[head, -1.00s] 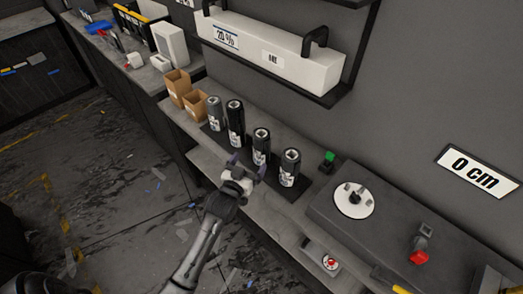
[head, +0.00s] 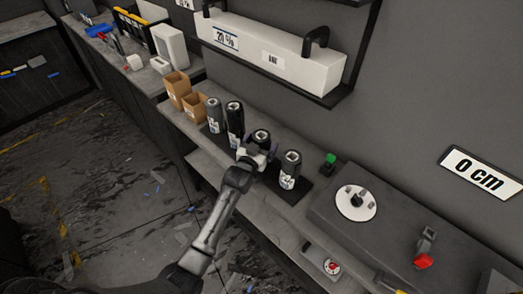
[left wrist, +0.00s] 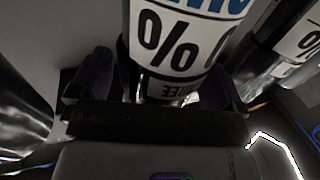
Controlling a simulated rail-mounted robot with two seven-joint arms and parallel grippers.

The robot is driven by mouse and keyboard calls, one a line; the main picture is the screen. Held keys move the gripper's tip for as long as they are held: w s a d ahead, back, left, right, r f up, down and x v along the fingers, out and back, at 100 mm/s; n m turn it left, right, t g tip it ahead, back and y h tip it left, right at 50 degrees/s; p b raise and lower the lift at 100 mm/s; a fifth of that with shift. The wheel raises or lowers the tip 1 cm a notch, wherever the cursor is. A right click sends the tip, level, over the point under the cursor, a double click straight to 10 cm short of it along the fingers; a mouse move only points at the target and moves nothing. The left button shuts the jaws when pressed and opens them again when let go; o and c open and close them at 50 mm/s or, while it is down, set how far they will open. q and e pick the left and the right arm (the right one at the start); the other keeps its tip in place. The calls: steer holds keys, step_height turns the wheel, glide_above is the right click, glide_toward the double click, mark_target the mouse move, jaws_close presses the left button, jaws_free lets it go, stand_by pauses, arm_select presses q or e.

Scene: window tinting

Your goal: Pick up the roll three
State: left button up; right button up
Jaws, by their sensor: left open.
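Several dark rolls with white labels stand upright in a row on a black mat (head: 302,190). The third roll from the left (head: 261,136) has my left gripper (head: 257,155) at it, hiding its lower part. In the left wrist view this roll (left wrist: 180,35) shows a white label with "%" and stands between the two dark fingers of my gripper (left wrist: 160,88). The jaws are open around it; contact is hard to tell. The first roll (head: 214,115), second roll (head: 235,122) and rightmost roll (head: 290,170) stand beside it. My right gripper is out of view.
Two cardboard boxes (head: 194,106) stand left of the rolls. A green button (head: 329,160) and a grey machine with a white disc (head: 355,202) are to the right. A white film box marked 20 % (head: 275,55) sits on the wall shelf above. A neighbouring roll (left wrist: 300,40) is close by the fingers.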

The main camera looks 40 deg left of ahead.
arm_select(q)
steer(key=shift+w, duration=0.1)
steer(key=c, duration=1.2)
